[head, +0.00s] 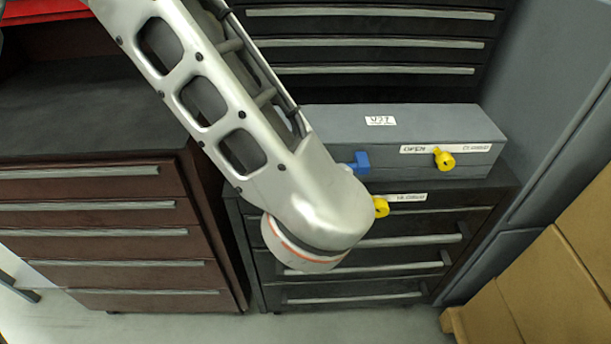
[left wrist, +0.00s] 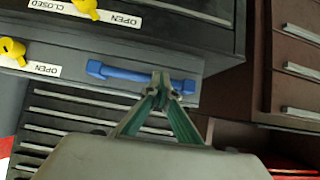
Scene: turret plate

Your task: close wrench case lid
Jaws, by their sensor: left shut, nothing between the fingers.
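A long grey case (head: 400,125) with a "U27" label sits on a black drawer cabinet. Its front has a yellow latch (head: 444,159) on an OPEN/CLOSED label and a blue handle (head: 358,163), partly hidden by my left arm. My right gripper is not in view.
The black cabinet (head: 470,215) below has its own yellow latch (head: 381,206) and label. More black drawers (head: 370,45) rise behind. A brown drawer cabinet (head: 95,220) stands left. Cardboard boxes (head: 548,285) and a grey cabinet (head: 545,85) close off the right.

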